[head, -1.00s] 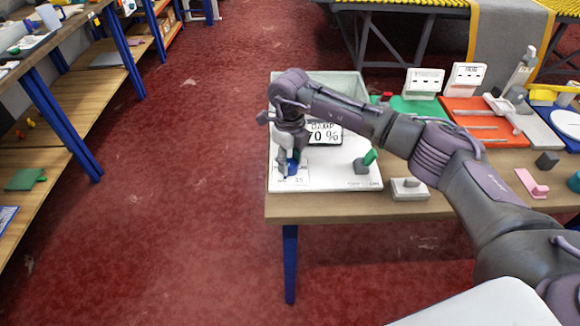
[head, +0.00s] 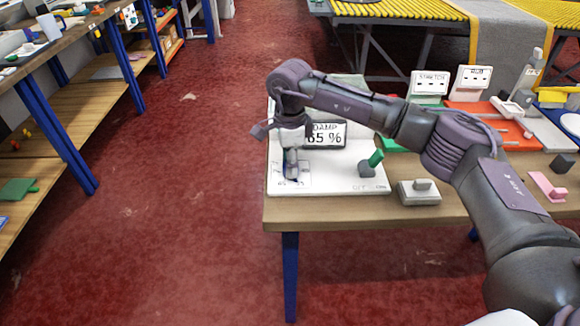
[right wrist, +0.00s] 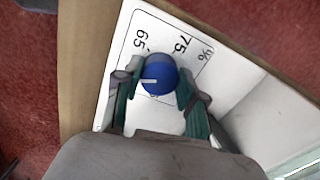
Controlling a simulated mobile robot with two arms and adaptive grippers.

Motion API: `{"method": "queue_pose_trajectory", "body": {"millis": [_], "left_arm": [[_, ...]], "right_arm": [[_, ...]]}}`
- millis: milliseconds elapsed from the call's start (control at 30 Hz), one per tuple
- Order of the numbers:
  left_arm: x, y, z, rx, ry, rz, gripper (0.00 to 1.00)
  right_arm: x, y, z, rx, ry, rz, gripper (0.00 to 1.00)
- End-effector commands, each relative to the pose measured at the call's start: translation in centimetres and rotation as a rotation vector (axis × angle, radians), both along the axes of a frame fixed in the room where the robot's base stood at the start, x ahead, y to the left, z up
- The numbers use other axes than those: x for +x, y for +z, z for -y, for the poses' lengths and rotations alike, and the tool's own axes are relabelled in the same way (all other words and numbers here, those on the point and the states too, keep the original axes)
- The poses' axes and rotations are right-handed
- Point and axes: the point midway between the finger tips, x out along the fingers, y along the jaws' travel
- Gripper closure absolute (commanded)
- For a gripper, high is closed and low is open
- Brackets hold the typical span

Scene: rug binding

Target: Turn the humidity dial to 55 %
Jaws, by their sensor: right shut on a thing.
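The blue round humidity dial (right wrist: 158,76) sits on a white printed scale plate (right wrist: 190,45), with 65 and 75 legible in the right wrist view. The dial's white pointer line points left in that view. The display (head: 326,135) on the white panel (head: 335,181) reads DAMP 65 %. My right gripper (right wrist: 152,92) is shut on the dial, one finger on each side. In the head view my right gripper (head: 292,170) points down over the dial and mostly hides it. My left gripper is not in view.
A green-handled switch (head: 373,161) stands on the panel, right of the dial. A grey block with a lever (head: 420,192) lies on the wooden table near the front edge. Signs and tools fill the table's right side. Red floor lies open to the left.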

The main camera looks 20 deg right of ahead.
Motion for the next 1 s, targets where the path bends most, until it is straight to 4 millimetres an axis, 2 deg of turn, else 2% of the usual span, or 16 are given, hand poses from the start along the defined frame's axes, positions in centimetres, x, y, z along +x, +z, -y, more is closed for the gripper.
{"method": "queue_pose_trajectory", "body": {"millis": [400,933,967,1000], "left_arm": [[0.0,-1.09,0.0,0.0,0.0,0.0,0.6],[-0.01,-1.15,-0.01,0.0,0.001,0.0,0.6],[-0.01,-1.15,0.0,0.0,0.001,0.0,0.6],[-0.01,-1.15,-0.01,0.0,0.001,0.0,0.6]], "right_arm": [[0.15,0.26,-0.04,0.003,0.181,0.008,0.95],[0.15,0.35,-0.03,0.003,0.204,0.008,0.95],[0.15,0.35,-0.03,0.003,0.204,0.008,0.58],[0.15,0.35,-0.03,0.003,0.204,0.008,0.52]]}}
